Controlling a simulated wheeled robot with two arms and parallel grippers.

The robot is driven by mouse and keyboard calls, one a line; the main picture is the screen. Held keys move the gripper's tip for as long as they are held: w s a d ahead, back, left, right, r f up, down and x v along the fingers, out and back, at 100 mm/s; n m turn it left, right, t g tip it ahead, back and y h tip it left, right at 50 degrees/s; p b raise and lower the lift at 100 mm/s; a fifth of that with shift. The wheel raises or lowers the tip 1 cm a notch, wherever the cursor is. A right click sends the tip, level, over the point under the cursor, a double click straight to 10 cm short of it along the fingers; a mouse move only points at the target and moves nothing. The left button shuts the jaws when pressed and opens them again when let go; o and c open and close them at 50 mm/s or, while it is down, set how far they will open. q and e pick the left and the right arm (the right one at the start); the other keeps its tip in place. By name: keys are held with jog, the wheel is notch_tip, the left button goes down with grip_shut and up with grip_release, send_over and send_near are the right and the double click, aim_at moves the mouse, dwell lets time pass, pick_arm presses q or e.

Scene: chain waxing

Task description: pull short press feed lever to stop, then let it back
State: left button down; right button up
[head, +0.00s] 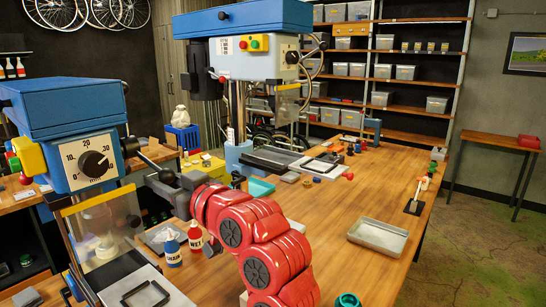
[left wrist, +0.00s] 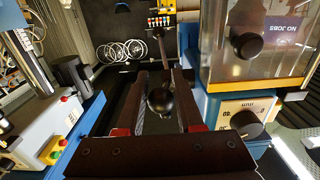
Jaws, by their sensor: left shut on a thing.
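The near press (head: 75,150) stands at the left of the head view, with a blue top and a dial marked 10, 20, 30. Its feed lever (head: 146,160) sticks out from the right side of its head, slanting down to the right. My left gripper (head: 168,182), on the red arm, is shut on the lever's end. In the left wrist view the lever's black ball knob (left wrist: 161,101) sits between the two dark fingers of the gripper (left wrist: 158,110). The fingers partly hide the knob in the head view. My right gripper is not in view.
A taller blue-topped press (head: 250,60) stands behind, with a vise (head: 270,158) near its column. Bottles (head: 172,248) stand on the wooden bench (head: 330,230) below my arm. A metal tray (head: 378,237) lies at the right. The bench between arm and tray is mostly clear.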

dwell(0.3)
pick_arm(q)
jog(key=shift+w+a+f, duration=0.1)
jog(key=shift+a+f, duration=0.05)
jog(key=shift+f, duration=0.05)
jog(key=c, duration=1.6)
grip_release()
jog(key=shift+w+a, duration=0.1)
jog(key=c, duration=1.1)
grip_release()
